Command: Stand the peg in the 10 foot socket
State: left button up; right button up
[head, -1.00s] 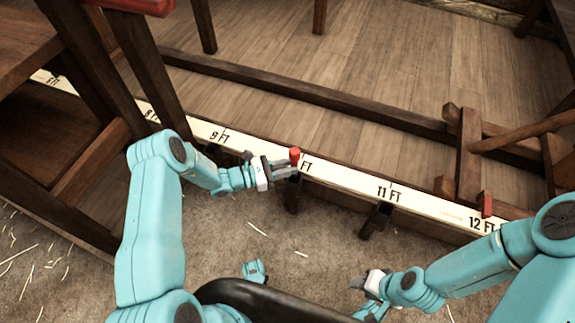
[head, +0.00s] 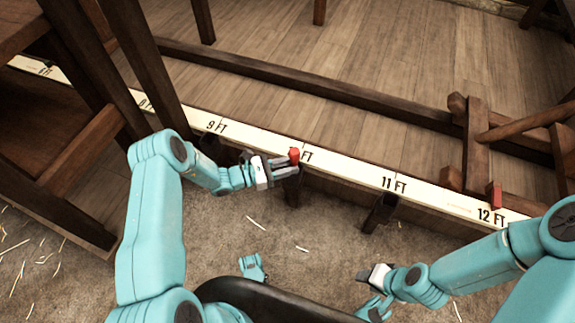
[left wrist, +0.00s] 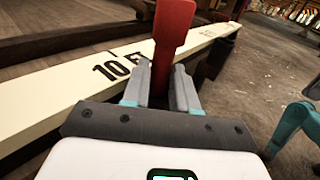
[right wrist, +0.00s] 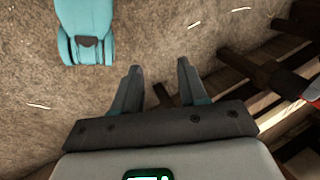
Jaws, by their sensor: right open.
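A red peg (head: 294,156) stands about upright in the fingers of my left gripper (head: 283,164), at the 10 foot mark of the white board. In the left wrist view the peg (left wrist: 173,32) rises between the two fingers, which close on its darker lower part. A dark bracket (head: 292,190) is on the board's near side below the peg and looks like the 10 foot socket. Its opening and the peg's lower end are hidden, so I cannot tell whether they meet. My right gripper (right wrist: 155,85) is open and empty above the floor.
The white marked board (head: 345,175) runs across the view. Another dark bracket (head: 380,212) sits at 11 foot. A second red peg (head: 495,195) stands near 12 foot. A wooden trestle (head: 475,150) is behind the board at right; dark wooden legs stand at left.

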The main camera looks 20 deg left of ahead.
pick_arm(q)
jog(key=o, duration=0.3)
jog(key=shift+s+a, duration=0.1)
jog(key=shift+s+a, duration=0.2)
jog(key=shift+a, duration=0.1)
jog(key=p+v, duration=0.3)
jog(key=v, duration=1.2)
jog(key=shift+a, duration=0.15)
jog(key=shift+s, duration=0.1)
